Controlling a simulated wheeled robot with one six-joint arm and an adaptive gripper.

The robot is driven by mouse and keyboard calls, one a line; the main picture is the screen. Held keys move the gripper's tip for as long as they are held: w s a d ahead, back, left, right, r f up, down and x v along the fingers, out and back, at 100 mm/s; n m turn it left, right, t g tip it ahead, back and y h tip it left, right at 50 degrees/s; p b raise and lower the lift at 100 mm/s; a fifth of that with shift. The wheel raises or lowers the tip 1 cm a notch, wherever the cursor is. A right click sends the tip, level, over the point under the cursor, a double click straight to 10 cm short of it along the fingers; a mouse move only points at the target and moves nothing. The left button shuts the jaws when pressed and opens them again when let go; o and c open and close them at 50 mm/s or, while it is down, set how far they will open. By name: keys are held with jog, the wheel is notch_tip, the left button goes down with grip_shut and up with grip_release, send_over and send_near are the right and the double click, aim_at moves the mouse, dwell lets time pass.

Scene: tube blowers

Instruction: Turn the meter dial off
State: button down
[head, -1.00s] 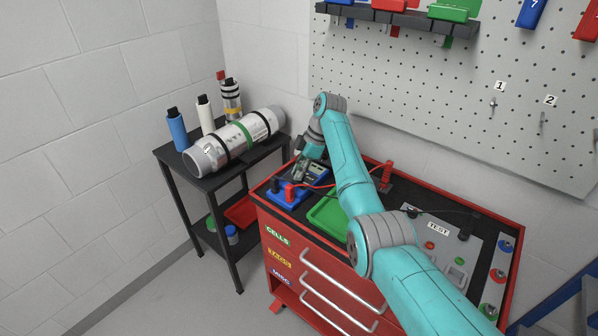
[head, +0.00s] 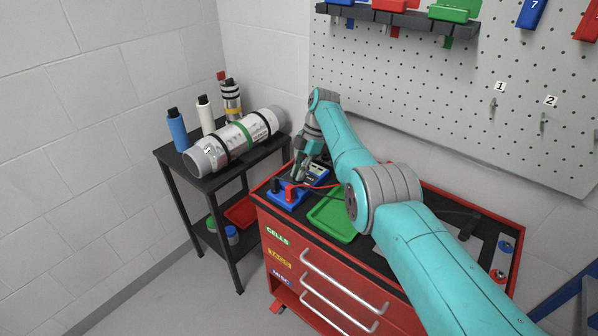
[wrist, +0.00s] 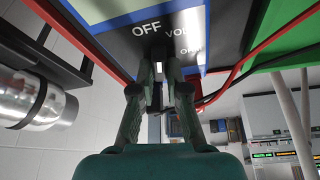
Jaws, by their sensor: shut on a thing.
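The meter (head: 317,170) sits on the left part of the red cart's top, partly hidden by my gripper (head: 299,175) in the head view. In the wrist view, the meter face (wrist: 205,43) is overhead, with a dark panel marked OFF at the middle and further labels to its right, the nearest starting VO. The black dial (wrist: 158,62), bearing a white pointer line, is between the fingertips. My gripper (wrist: 160,82) is shut on the dial. The fingers hide part of it, so which label it points at is hard to tell.
A red lead (head: 322,186) runs right from there. A green tray (head: 330,222) is beside it. A silver cylinder (head: 207,156) lies on the black side table at left.

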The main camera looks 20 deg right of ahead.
dwell(0.3)
jog(key=c, duration=1.2)
grip_release()
jog(key=shift+o, duration=0.2)
notch_tip(320, 180, up, 10)
